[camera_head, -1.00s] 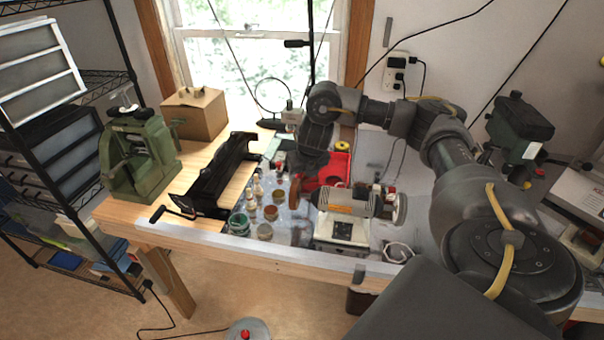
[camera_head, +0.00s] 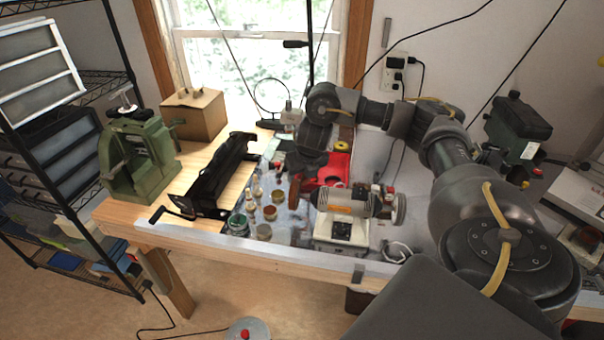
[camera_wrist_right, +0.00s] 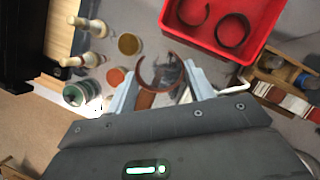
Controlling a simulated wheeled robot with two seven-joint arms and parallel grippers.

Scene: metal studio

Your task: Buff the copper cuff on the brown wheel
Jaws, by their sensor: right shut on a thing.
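The copper cuff (camera_wrist_right: 143,79) is a thin, open brown ring between the fingers of my right gripper (camera_wrist_right: 161,72) in the right wrist view. The right gripper is shut on it. In the head view my right gripper (camera_head: 297,170) hangs from above, close to the brown wheel (camera_head: 295,192). The wheel is at the left end of the buffing machine (camera_head: 343,202). A reddish-brown patch lies just below the cuff in the wrist view. Whether cuff and wheel touch I cannot tell. The cuff is not clear in the head view. My left gripper is not in view.
A red tray (camera_wrist_right: 248,51) with dark rings lies behind the machine. Several jars and bottles, such as the green jar (camera_head: 238,224), stand left of the wheel. A long black tool (camera_head: 215,178) and a green machine (camera_head: 137,160) are farther left. A pale wheel (camera_head: 399,209) is at the machine's right end.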

